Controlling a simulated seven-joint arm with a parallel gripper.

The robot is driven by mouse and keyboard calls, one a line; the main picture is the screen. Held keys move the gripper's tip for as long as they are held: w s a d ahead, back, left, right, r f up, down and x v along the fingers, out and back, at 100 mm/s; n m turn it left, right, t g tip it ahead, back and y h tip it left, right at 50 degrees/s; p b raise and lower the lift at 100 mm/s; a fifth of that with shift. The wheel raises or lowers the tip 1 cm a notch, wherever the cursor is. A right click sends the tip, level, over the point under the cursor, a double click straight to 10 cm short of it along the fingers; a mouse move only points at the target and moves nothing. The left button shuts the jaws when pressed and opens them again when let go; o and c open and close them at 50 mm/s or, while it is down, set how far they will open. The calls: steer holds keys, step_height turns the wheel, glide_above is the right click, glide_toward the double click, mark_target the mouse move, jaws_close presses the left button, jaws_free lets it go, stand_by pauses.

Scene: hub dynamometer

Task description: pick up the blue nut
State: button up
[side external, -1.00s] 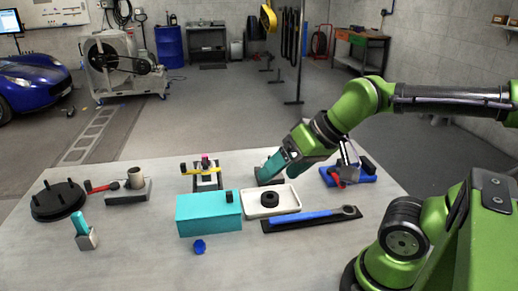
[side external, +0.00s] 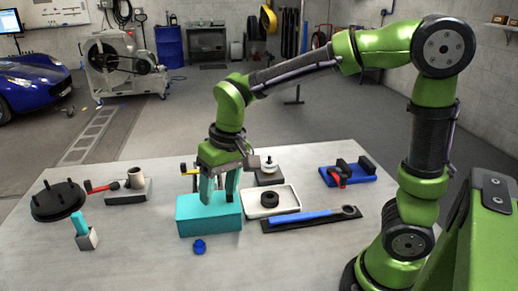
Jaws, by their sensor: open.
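The blue nut (side external: 199,246) lies on the bare tabletop in front of the teal box (side external: 209,224), close to the table's front edge. It is small and fully visible. My gripper (side external: 219,200) points down over the teal box, behind the nut and a little to its right. Its fingers are apart, and no held object shows between them. The fingertips overlap the box's top in this view, so I cannot tell whether they touch it.
A white tray (side external: 285,207) holds a black ring (side external: 269,200). A blue wrench (side external: 305,217) lies on a dark mat in front of it. A black studded disc (side external: 57,208) and a teal-handled block (side external: 87,240) stand at left. The tabletop around the nut is clear.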

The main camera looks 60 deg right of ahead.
steer(key=w+a+f+g+h, duration=0.1)
steer(key=w+a+f+g, duration=0.15)
steer(key=w, duration=0.35)
glide_above(199, 244)
steer(key=shift+m+t, duration=0.35)
steer(key=shift+m, duration=0.05)
step_height(199, 244, down, 10)
steer(key=shift+s+f, duration=0.15)
steer(key=shift+f, duration=3.05)
jaws_close()
